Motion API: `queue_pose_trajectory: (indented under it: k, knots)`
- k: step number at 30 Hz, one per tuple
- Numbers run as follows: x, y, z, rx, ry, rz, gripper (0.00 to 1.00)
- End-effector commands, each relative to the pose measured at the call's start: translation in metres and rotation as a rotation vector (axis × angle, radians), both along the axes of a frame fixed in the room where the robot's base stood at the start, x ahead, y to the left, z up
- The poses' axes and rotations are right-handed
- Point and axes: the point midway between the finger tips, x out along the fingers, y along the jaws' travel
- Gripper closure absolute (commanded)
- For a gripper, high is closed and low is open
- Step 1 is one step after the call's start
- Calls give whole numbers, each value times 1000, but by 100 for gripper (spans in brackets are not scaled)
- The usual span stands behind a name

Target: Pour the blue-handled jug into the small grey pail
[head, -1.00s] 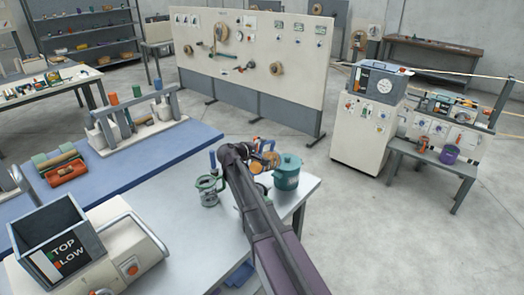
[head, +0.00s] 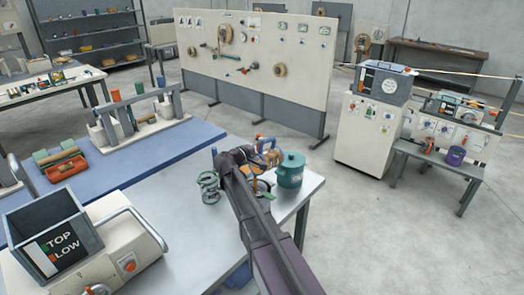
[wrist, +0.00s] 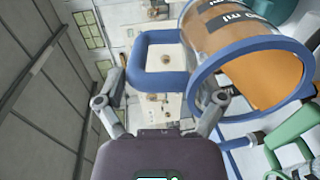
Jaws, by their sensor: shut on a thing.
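The blue-handled jug (wrist: 232,38) fills the upper right of the wrist view. It has a brown-orange body, a dark label, a blue rim and a square blue handle (wrist: 160,37). My gripper (wrist: 160,108) is shut on the handle, with a finger showing on each side. The jug's open mouth faces lower right in the wrist view; I see its orange inside but no contents. In the head view the jug (head: 269,154) is partly behind my arm, near the bench's far edge. I cannot make out the small grey pail for certain.
A teal lidded pot (head: 290,171) stands close right of the jug on the grey bench (head: 165,205). A green-framed item (head: 209,187) stands left of my arm. A machine with a grey hopper (head: 50,235) is at the near left. Open floor lies right.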

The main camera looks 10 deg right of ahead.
Motion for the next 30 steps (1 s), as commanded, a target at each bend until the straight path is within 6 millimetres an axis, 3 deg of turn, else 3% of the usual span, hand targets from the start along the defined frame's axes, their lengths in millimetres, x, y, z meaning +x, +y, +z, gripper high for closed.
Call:
queue_pose_trajectory:
  k: [30]
  knots:
    - [-14, 19, -8, -165, -119, 0, 73]
